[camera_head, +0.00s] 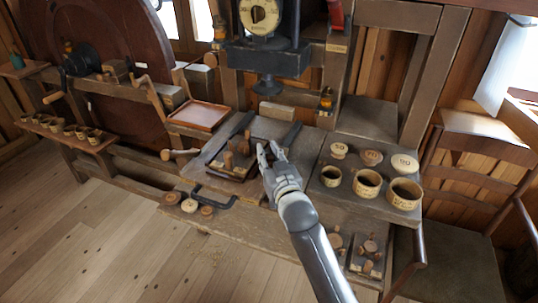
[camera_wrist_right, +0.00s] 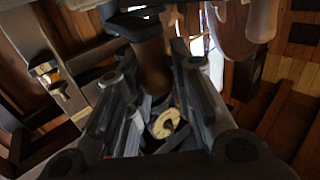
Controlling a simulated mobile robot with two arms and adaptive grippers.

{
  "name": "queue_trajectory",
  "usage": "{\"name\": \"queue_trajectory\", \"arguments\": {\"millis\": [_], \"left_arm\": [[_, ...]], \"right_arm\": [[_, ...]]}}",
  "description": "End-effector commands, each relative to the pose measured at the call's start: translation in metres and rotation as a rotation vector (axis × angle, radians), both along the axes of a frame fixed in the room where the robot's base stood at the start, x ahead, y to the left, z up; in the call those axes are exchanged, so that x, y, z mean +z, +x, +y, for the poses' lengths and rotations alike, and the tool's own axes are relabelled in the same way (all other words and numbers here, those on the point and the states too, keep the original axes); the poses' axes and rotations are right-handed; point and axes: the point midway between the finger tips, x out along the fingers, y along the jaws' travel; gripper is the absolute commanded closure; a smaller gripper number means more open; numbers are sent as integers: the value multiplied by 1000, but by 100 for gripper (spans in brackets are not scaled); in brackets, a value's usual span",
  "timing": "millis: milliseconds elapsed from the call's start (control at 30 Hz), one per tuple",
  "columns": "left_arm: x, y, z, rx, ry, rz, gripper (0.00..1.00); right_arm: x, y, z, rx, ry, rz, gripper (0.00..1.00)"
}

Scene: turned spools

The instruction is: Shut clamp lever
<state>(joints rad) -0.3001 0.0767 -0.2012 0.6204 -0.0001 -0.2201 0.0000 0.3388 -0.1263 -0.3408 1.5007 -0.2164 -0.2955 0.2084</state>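My right gripper (camera_head: 268,148) comes in from the lower right in the head view, over the front edge of the workbench. Its two fingers stand apart; in the right wrist view the gripper (camera_wrist_right: 160,105) is open, with a brown rounded piece (camera_wrist_right: 152,62) showing between and beyond the fingers. I cannot tell whether they touch it. Just left of the fingertips is a dark fixture with brown turned pieces (camera_head: 230,158). Dark bars (camera_head: 242,123) and (camera_head: 291,134) rise beside it; I cannot tell which part is the clamp lever. My left gripper is not in view.
Labelled cups (camera_head: 367,184) and round lids (camera_head: 372,157) stand on the right of the bench. A press with a round dial (camera_head: 259,15) stands behind. A crank (camera_head: 214,197) and small knobs (camera_head: 189,205) lie at the front left. A shallow tray (camera_head: 200,115) is at the back left.

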Motion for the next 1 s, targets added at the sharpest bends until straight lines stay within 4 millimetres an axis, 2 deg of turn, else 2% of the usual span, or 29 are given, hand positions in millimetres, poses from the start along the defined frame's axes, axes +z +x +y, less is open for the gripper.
{"name": "queue_trajectory", "arguments": {"millis": [33,133,567,767,1000], "left_arm": [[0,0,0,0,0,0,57],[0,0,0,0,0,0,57],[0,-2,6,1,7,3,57],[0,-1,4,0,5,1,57],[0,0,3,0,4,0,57]], "right_arm": [[1,0,1,1,1,-1,69],[1,0,0,0,0,-1,56],[-1,-5,-3,-2,-3,1,56],[-2,-30,-10,-2,-1,2,56],[-2,-72,-23,-1,-3,1,56]]}}
